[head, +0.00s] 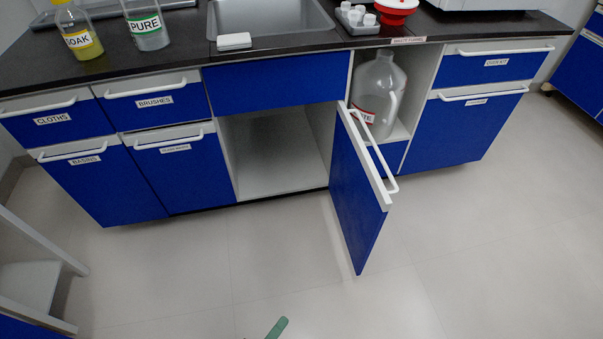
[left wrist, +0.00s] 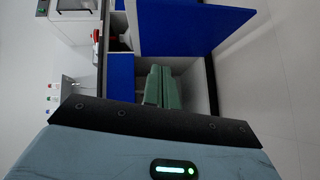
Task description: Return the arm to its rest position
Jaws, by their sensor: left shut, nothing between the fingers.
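Only the green tip of my left gripper (head: 278,327) shows at the bottom edge of the head view, above the pale floor and well in front of the cabinets. In the left wrist view its two green fingers (left wrist: 162,86) lie together, shut with nothing between them. The rest of the left arm is out of the head view. My right gripper is in neither view.
A blue cabinet door (head: 355,195) stands open into the room, with a white handle (head: 372,150). The compartment (head: 275,155) beside it looks empty. A large jug (head: 378,90) stands in an open niche. Bottles and a sink (head: 268,18) are on the dark counter. The floor (head: 470,240) is clear.

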